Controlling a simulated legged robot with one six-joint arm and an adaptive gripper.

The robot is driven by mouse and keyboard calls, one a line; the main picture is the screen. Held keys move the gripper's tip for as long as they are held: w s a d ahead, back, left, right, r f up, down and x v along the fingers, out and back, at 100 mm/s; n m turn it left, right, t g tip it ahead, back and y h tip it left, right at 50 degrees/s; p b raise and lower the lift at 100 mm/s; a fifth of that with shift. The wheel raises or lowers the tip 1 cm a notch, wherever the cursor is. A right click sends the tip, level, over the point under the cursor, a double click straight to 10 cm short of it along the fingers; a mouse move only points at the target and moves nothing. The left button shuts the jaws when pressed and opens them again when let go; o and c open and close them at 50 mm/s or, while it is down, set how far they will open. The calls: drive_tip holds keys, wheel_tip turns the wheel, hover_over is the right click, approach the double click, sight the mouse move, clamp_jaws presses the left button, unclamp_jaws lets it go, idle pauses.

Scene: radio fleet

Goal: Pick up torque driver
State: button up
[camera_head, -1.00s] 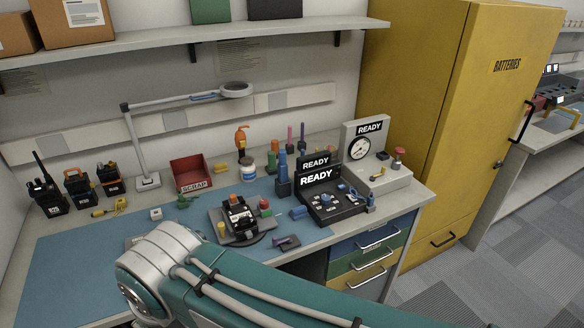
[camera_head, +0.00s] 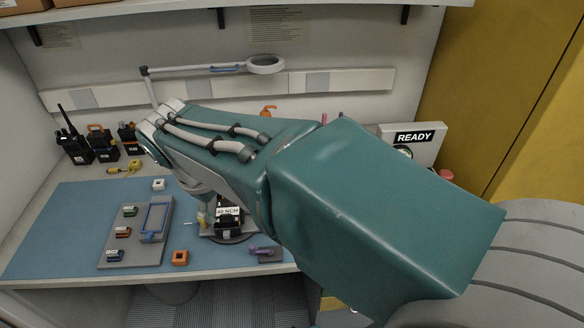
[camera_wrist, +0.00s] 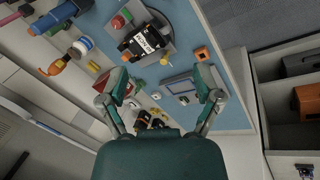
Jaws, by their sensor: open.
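My gripper (camera_wrist: 163,82) is open and empty in the wrist view, its two fingers wide apart above the bench. In the head view my arm hides most of it. I cannot tell for certain which tool is the torque driver. A small purple-and-dark tool (camera_head: 265,252) lies near the mat's front edge, right of the fixture. Blue upright tools (camera_wrist: 47,23) show at the upper left of the wrist view, and an orange-topped item (camera_wrist: 55,66) is below them. All of these are apart from the fingers.
A radio in a fixture (camera_wrist: 145,42) sits on the blue mat (camera_head: 60,225). A grey tray (camera_head: 155,250) with small modules lies left of it. Several radios (camera_head: 100,145) stand at the back left. A lamp (camera_head: 265,65) overhangs behind. The mat's left front is clear.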

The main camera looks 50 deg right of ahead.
drive_tip(key=w+d+f+n+g+h, duration=0.3)
drive_tip(key=w+d+f+g+h, duration=0.15)
drive_tip(key=w+d+f, duration=0.5)
drive_tip(key=w+d+f+n+g+h, duration=0.4)
drive_tip(key=w+d+g, duration=0.25)
drive_tip(key=d, duration=0.55)
drive_tip(key=shift+w+d+f+x, duration=0.1)
drive_tip(key=shift+w+f+x, duration=0.15)
drive_tip(key=shift+x, duration=1.5)
drive_tip(key=shift+w+d+f+x, duration=0.15)
drive_tip(key=shift+f+x, duration=0.1)
drive_tip(key=shift+x, duration=1.45)
drive_tip(key=shift+w+f+x, duration=0.2)
drive_tip(key=shift+f+x, duration=0.05)
drive_tip(key=shift+x, duration=1.5)
clamp_jaws()
